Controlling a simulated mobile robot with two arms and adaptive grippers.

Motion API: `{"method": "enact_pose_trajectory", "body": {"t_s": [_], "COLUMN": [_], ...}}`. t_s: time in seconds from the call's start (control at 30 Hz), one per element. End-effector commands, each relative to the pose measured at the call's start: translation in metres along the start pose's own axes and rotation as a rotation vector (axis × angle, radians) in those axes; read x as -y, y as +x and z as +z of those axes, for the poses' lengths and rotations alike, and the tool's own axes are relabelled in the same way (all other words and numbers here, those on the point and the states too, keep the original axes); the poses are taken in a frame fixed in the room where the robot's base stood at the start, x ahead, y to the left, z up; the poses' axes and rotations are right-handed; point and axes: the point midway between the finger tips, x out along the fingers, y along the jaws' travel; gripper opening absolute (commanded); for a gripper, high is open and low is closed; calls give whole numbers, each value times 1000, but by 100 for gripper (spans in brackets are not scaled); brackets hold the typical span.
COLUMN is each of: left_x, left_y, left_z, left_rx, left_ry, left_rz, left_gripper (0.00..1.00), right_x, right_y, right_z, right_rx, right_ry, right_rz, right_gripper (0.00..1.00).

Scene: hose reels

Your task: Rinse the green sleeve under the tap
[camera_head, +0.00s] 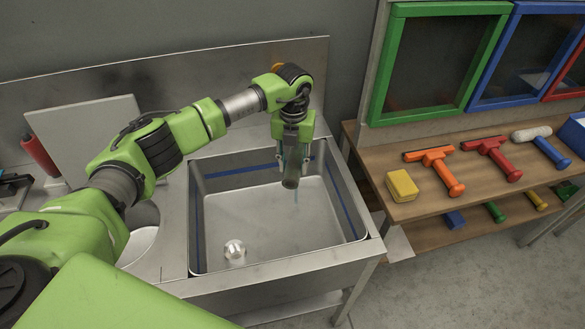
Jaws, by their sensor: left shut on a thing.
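My left gripper (293,157) points down over the back of the metal sink (205,222). It is shut on a short dark greenish tube, the green sleeve (291,180), which hangs inside the sink's opening above its floor. The gripper body hides the upper part of the sleeve. A faint thin streak shows just below the sleeve; I cannot tell if it is water. The tap is not clearly seen; my arm covers the area behind the sink. My right gripper is not in view.
A round drain (235,250) sits in the sink floor. To the right, a wooden shelf (440,205) carries a yellow sponge (402,186), an orange squeegee (436,168) and a red squeegee (494,156). Framed panes, including a green one (375,95), stand behind them.

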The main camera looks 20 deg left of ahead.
Motion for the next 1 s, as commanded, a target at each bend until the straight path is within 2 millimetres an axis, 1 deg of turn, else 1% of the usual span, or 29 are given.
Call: {"method": "enact_pose_trajectory", "body": {"t_s": [0.47, 0.77, 1.0], "left_x": [0, -7, -8], "left_y": [0, 0, 0], "left_z": [0, -3, -4], "left_rx": [0, -1, -1], "left_ry": [0, 0, 0], "left_rz": [0, 1, 1], "left_gripper": [10, 10, 10], "right_x": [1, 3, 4], "right_y": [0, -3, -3], "right_z": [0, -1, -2], "right_rx": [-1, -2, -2], "right_ry": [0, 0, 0], "right_rz": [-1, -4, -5], "right_gripper": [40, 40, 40]}}
